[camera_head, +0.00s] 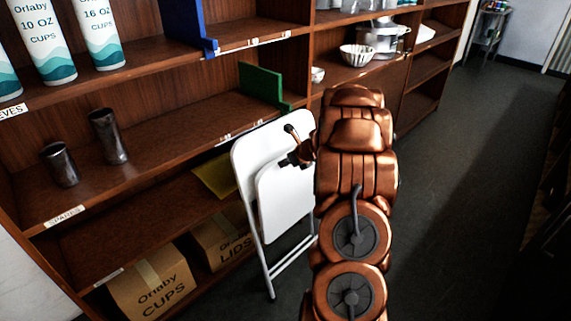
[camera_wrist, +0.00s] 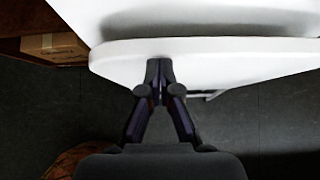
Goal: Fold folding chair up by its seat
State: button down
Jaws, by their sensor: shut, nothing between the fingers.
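The white folding chair (camera_head: 285,187) stands upright against the shelf front, left of my arm in the head view. Its seat panel lies close to the backrest and frame, and the legs look nearly together. In the wrist view the white seat edge (camera_wrist: 215,62) runs across the top, with the backrest (camera_wrist: 200,12) behind it. My gripper (camera_wrist: 159,66) is shut and empty, with its fingertips at the seat edge, touching or very near it. In the head view my gripper (camera_head: 292,160) is in front of the chair's upper part. My arm hides the chair's right side.
A wooden shelf unit (camera_head: 165,95) runs behind the chair. Cardboard boxes (camera_head: 150,285) sit on its bottom shelf, and metal tumblers (camera_head: 108,137) stand above. A green panel (camera_head: 260,83) is on the shelf behind the chair. The dark floor (camera_head: 460,190) to the right is clear.

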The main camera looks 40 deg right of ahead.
aim_at(276, 161)
jog(key=shift+r, duration=0.1)
jog(key=p, duration=0.2)
jog(key=w+p, duration=0.1)
jog(key=p, duration=0.1)
jog(key=shift+w+a+r, duration=0.15)
jog(key=shift+r, duration=0.2)
jog(key=w+g+p, duration=0.1)
jog(key=p, duration=0.4)
jog(key=shift+w, duration=0.2)
jog(key=p, duration=0.1)
jog(key=w+p, duration=0.1)
jog(key=shift+w+a+f+p, duration=0.1)
jog(key=shift+w+f+p, duration=0.15)
jog(key=shift+p, duration=0.15)
jog(key=shift+w+f+p, duration=0.1)
jog(key=shift+w+p, duration=0.3)
jog(key=shift+w, duration=0.2)
